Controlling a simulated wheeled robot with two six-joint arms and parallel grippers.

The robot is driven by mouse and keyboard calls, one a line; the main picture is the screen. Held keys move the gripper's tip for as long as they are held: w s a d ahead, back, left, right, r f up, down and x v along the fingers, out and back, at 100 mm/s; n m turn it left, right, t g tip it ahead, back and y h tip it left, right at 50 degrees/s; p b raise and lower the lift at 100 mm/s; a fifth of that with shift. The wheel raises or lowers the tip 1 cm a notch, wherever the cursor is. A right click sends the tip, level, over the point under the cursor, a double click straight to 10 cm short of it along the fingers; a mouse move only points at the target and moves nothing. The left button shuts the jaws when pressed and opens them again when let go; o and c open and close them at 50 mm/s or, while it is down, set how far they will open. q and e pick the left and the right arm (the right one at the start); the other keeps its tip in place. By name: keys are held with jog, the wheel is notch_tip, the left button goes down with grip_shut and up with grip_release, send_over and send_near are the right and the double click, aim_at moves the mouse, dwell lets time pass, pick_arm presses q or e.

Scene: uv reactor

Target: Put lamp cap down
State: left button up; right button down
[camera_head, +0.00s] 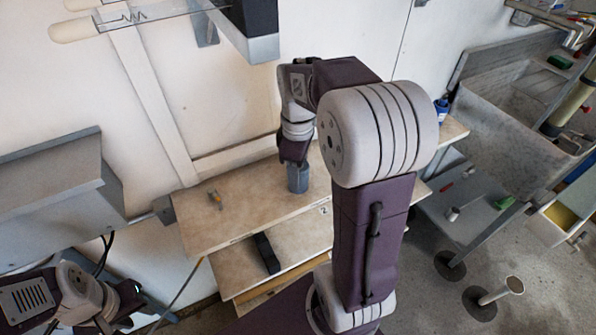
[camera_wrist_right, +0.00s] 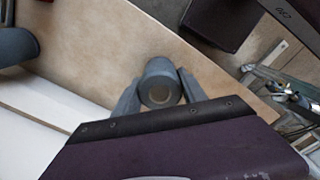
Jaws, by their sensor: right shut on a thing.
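The lamp cap (camera_head: 299,180) is a small blue-grey cylinder at the upper wooden shelf, near its back edge. My right gripper (camera_head: 295,163) reaches down from above and is shut on it. In the right wrist view the cap (camera_wrist_right: 160,92) sits between the two fingers, its round end with a pale centre facing the camera. I cannot tell whether the cap touches the shelf or hangs just above it. My left gripper (camera_head: 128,296) is at the lower left, away from the shelf; its jaws are too small to read.
The upper shelf (camera_head: 245,217) has bare room around the cap. A small yellow-grey item (camera_head: 215,199) lies to its left. A grey box (camera_head: 55,190) stands left, a sink (camera_head: 515,110) right. Another grey cylinder (camera_wrist_right: 15,46) shows in the wrist view.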

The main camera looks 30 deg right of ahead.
jog(key=c, duration=0.6)
grip_release()
jog(key=shift+f, duration=0.1)
jog(key=shift+c, duration=0.2)
notch_tip(320, 180, up, 8)
jog(key=p, duration=0.3)
jog(key=shift+f, duration=0.1)
